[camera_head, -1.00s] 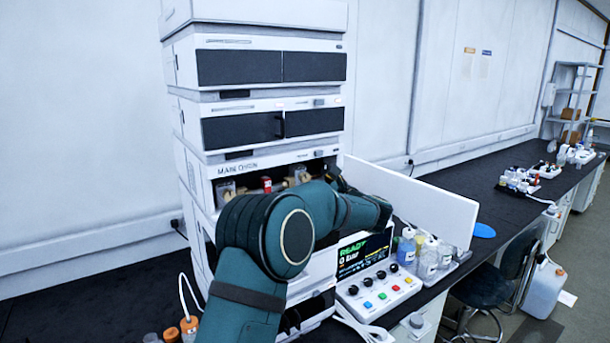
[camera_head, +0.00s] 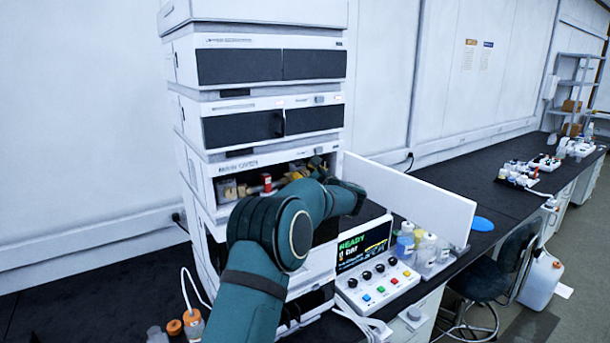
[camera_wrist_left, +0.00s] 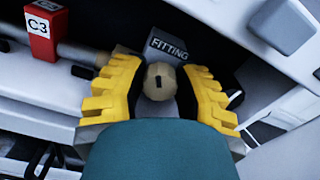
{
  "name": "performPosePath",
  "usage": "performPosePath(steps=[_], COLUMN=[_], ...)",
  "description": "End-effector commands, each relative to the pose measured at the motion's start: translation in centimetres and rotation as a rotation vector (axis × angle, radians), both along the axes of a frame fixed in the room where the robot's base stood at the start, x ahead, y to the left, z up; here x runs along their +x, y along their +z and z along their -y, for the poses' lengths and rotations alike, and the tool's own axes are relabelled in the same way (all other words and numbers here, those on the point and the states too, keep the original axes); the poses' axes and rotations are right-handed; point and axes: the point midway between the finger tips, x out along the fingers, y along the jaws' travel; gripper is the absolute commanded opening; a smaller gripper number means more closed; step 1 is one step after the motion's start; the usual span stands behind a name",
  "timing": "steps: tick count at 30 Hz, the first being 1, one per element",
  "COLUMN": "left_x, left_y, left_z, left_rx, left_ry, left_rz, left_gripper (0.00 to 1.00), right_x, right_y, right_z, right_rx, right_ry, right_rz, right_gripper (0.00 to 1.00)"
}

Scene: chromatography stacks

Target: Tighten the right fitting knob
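In the head view, my left gripper (camera_head: 307,171) is inside the open bay of the column module (camera_head: 200,187); the forearm covers part of the bay and I cannot make out the knob there. My right gripper is not in view.
An open white door panel (camera_head: 420,200) stands right of the bay. Below are a control box with a READY screen (camera_head: 364,245) and several bottles (camera_head: 425,245).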

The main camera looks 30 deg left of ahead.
Motion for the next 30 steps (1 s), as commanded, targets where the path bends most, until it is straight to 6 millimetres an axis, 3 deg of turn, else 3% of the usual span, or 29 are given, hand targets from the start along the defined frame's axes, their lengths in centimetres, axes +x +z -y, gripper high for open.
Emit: performPosePath(steps=[14, 21, 30], left_x=[0.0, -0.1, 0.0], left_y=[0.0, -0.1, 0.2], left_z=[-0.1, -0.1, -0.1], left_rx=[0.018, 0.095, 0.18], left_ry=[0.001, 0.002, 0.002], left_rz=[-0.035, -0.217, -0.423], left_gripper=[0.0, 0.0, 0.0], right_x=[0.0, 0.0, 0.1], right_y=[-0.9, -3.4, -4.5], right_z=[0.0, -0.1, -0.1], right_rx=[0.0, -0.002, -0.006], right_ry=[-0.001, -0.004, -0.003], right_rz=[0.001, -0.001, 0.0], right_gripper=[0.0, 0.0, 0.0])
